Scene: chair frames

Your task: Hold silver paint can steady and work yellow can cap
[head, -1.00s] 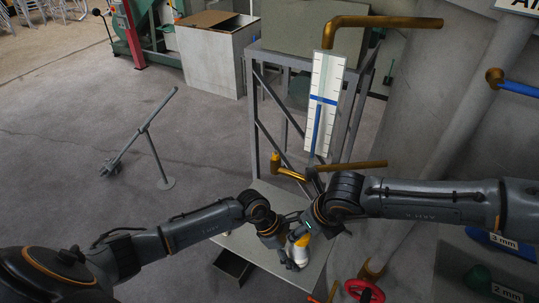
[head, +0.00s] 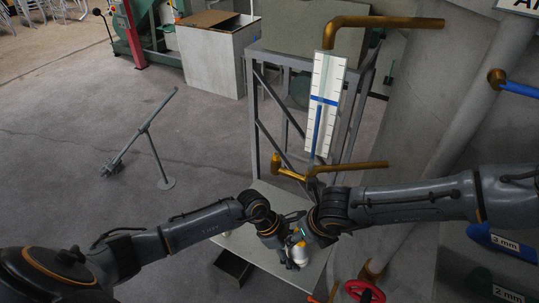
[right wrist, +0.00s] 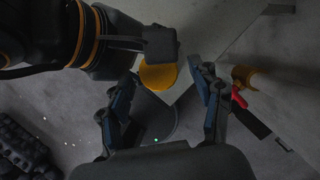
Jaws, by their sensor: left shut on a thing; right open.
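The silver can (head: 300,254) is low in the middle of the head view, over the light table. Its yellow cap (head: 298,236) shows only in part there, and as a round yellow disc (right wrist: 158,76) in the right wrist view. My left gripper (head: 288,252) is shut on the can from the left side. My right gripper (head: 304,238) is open close by the cap at the can's top. In the right wrist view its two fingers stand apart, with the cap between and just beyond the tips. I cannot tell whether they touch it.
The light table (head: 316,272) has some bare top around the can. Behind it stand a grey metal frame (head: 252,110), a scale board (head: 326,108) and brass pipes (head: 352,168). A red valve wheel (head: 364,290) is at lower right. The floor at left is mostly clear.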

